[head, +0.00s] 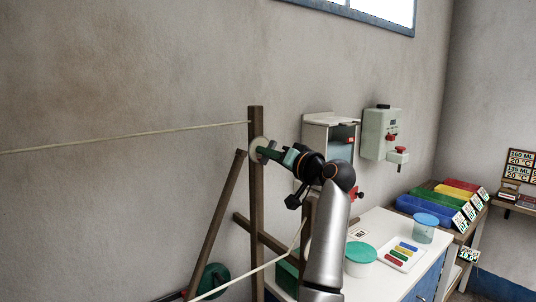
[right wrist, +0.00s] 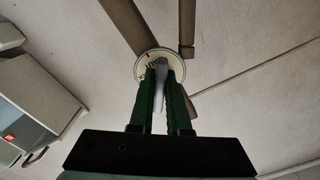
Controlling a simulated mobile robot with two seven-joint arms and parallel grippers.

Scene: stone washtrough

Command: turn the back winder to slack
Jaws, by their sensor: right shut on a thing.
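The back winder (head: 257,143) is a pale round disc on the upper part of a dark wooden post (head: 257,205). It also shows in the right wrist view (right wrist: 143,68), with tick-like marks on its face. My right gripper (head: 264,152) is at the disc. In the right wrist view its two green fingers (right wrist: 161,82) are shut on the winder's grey handle (right wrist: 160,74), which sticks out from the disc. A pale line (head: 130,137) runs from the post's top to the left. It looks nearly straight. My left gripper is out of view.
A slanted wooden brace (head: 216,222) leans to the post. A second pale line (head: 245,275) crosses low in front. To the right are a grey wall box (head: 382,134), a white-topped bench (head: 400,275), a lidded tub (head: 361,258) and coloured bins (head: 425,207).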

